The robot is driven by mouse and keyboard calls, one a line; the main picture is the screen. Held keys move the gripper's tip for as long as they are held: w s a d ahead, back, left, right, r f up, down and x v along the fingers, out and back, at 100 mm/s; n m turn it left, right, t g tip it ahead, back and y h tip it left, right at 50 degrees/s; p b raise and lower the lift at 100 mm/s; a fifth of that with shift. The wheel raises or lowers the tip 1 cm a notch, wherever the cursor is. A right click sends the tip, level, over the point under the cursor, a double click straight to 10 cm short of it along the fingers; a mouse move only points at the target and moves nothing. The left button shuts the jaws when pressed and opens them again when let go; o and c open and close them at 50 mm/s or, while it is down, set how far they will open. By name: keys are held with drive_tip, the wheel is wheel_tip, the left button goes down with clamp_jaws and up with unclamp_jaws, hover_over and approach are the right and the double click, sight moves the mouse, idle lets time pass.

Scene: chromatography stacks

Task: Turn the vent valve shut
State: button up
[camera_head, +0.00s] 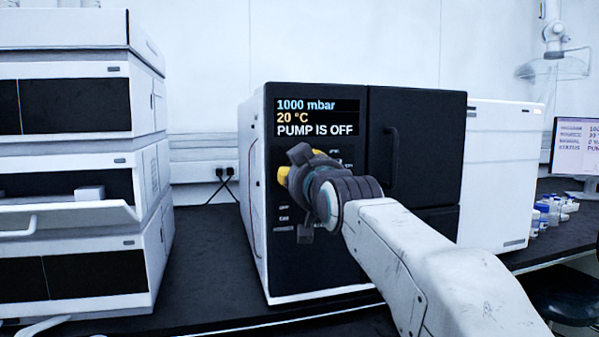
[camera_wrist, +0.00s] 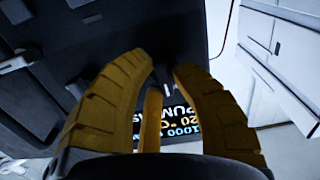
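My gripper (camera_head: 298,165) is at the front of the black instrument panel (camera_head: 350,235), just below its display. In the wrist view my gripper (camera_wrist: 166,66) shows yellow ribbed fingers with their tips apart, and I see nothing clearly clamped between them. A small dark part with a light grey line (camera_wrist: 167,62) lies between or behind the tips; I cannot tell whether it is the vent valve or whether the fingers touch it. In the head view my gripper and wrist hide that part of the panel. The display (camera_head: 317,117) reads 1000 mbar, 20 °C, PUMP IS OFF.
A black door with a handle (camera_head: 391,158) is right of the panel. A white instrument stack (camera_head: 75,160) with a protruding tray stands on the left. A white box (camera_head: 500,170), small blue-and-white items (camera_head: 550,210) and a monitor (camera_head: 577,150) are on the right. Dark bench shows between the stacks.

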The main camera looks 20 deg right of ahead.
drive_tip(key=o, duration=0.4)
drive_tip(key=shift+a, duration=0.1)
drive_tip(key=shift+o, duration=0.2)
drive_tip(key=shift+s, duration=0.15)
drive_tip(key=s, duration=1.1)
drive_tip(key=shift+s, duration=0.35)
drive_tip(key=shift+r, duration=0.1)
